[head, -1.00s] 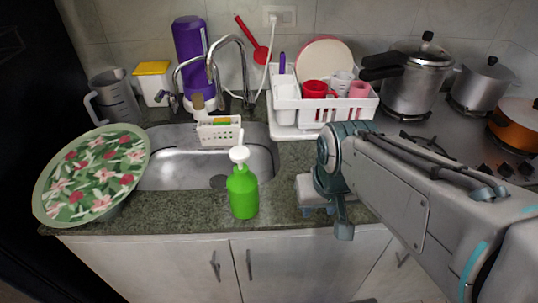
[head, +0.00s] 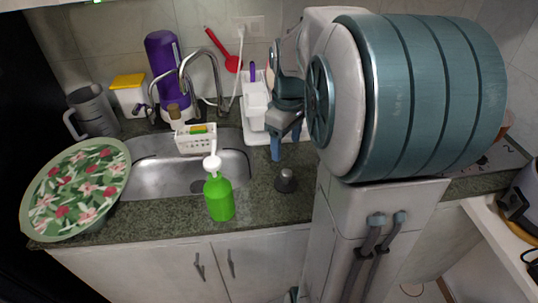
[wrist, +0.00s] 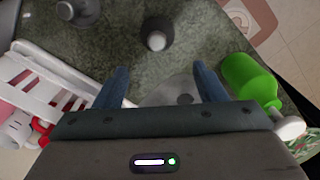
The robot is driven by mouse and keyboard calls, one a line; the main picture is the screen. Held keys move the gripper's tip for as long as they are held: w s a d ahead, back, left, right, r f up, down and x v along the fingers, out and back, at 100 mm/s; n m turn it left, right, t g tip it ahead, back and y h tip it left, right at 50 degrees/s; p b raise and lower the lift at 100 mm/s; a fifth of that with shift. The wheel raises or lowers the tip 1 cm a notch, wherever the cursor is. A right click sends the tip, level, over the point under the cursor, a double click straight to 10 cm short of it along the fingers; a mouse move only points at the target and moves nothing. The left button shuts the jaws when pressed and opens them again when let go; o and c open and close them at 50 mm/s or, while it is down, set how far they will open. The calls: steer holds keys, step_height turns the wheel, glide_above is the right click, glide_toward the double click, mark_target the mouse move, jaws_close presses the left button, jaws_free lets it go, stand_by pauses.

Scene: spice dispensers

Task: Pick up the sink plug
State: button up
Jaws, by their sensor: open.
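A small dark grey piece with a paler round top (head: 286,180), which looks like the sink plug, stands on the counter right of the green soap bottle (head: 218,196). In the wrist view the plug (wrist: 157,36) shows above the gap between the fingers, apart from both. My gripper (head: 285,142) points down over the counter, behind the plug in the head view, near the dish rack. In the wrist view my gripper (wrist: 161,70) has its blue fingers spread and nothing between them. Its height above the counter is hard to tell.
The steel sink (head: 165,176) lies left, with a white basket (head: 195,142) at its back. The white dish rack (head: 256,108) is partly behind my arm. A second grey round object (wrist: 78,12) shows in the wrist view.

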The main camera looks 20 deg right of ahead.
mark_target(286, 172)
steer(key=f, duration=1.3)
steer(key=shift+w+d+f, duration=0.1)
steer(key=shift+d+f, duration=0.2)
steer(key=shift+f, duration=0.05)
steer(key=shift+c, duration=0.4)
steer(key=c, duration=0.6)
steer(key=shift+o, duration=0.2)
steer(key=shift+r, duration=0.1)
